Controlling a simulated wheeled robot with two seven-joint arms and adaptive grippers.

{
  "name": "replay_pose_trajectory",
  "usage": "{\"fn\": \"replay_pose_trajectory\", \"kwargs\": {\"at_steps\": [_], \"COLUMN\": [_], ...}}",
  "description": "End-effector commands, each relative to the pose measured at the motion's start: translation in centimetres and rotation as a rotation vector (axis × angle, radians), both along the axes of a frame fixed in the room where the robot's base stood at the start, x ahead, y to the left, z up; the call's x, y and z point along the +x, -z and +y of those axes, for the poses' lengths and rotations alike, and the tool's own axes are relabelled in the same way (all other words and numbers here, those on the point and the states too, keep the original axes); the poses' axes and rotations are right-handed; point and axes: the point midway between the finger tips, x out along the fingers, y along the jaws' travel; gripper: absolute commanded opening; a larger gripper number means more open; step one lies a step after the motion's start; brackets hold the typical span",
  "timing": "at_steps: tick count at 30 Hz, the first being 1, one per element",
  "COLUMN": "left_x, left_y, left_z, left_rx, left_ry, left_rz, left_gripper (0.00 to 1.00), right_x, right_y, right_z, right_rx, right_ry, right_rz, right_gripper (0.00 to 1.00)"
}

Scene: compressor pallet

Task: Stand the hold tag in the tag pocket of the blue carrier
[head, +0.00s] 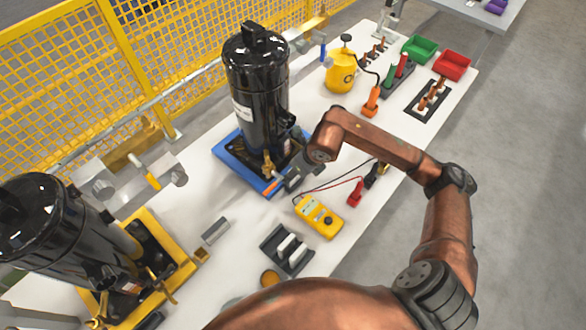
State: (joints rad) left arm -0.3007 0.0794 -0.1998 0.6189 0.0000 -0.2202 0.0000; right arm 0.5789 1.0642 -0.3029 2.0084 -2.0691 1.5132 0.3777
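The blue carrier (227,153) lies on the white bench with a tall black compressor (257,85) upright on it. My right gripper (284,184) is small and dark, low at the carrier's front right corner, under the bent copper arm. A small orange piece (271,188), which looks like the hold tag, shows at the carrier's front edge beside the fingertips. I cannot tell whether the fingers grip it or whether it stands in the tag pocket; the pocket is not distinct. My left gripper is not in view.
A yellow carrier (184,264) with another black compressor (55,235) stands at left. A yellow meter (319,216) with leads and a black holder (287,250) lie in front. A yellow canister (341,72), green bin (419,49) and red bin (452,66) are farther back.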

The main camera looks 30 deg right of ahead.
Motion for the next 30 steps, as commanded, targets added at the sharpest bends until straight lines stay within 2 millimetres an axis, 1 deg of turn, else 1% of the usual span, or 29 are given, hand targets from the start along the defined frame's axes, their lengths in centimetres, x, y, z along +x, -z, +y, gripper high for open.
{"fn": "replay_pose_trajectory", "kwargs": {"at_steps": [17,30], "left_x": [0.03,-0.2], "left_y": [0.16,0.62], "left_z": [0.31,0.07], "left_rx": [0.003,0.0], "left_ry": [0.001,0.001], "left_rz": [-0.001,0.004], "left_gripper": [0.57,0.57], "right_x": [0.0,0.01], "right_y": [0.32,1.16], "right_z": [0.01,0.01], "right_rx": [0.0,0.0], "right_ry": [0.0,0.0], "right_rz": [-0.001,0.0], "right_gripper": [0.28,0.28]}}
